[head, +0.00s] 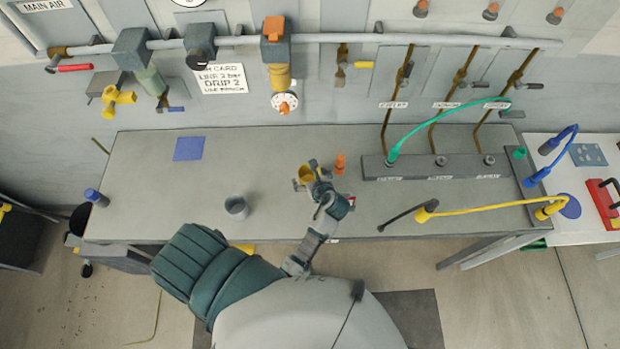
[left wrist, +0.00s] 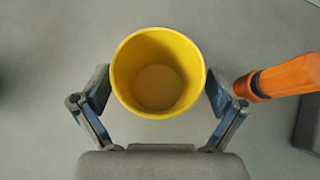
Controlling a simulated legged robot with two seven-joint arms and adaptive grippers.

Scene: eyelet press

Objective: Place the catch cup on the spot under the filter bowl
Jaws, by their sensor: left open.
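A yellow cup (head: 306,174) stands on the grey bench, open side up; it also shows in the left wrist view (left wrist: 158,72). My left gripper (head: 310,178) is open around it, one finger on each side at the rim; contact is not clear. A grey cup (head: 236,207) stands on the bench to the left. Which one is the catch cup is not marked. The greenish filter bowl (head: 150,80) hangs from the pipe on the wall at left. A blue square spot (head: 188,148) lies on the bench below it and slightly right. My right gripper is out of view.
An orange piece with a dark band (head: 340,163) stands close to the yellow cup, near the right finger in the left wrist view (left wrist: 285,77). A grey manifold (head: 410,166) with green and yellow hoses is to the right. The left bench is mostly clear.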

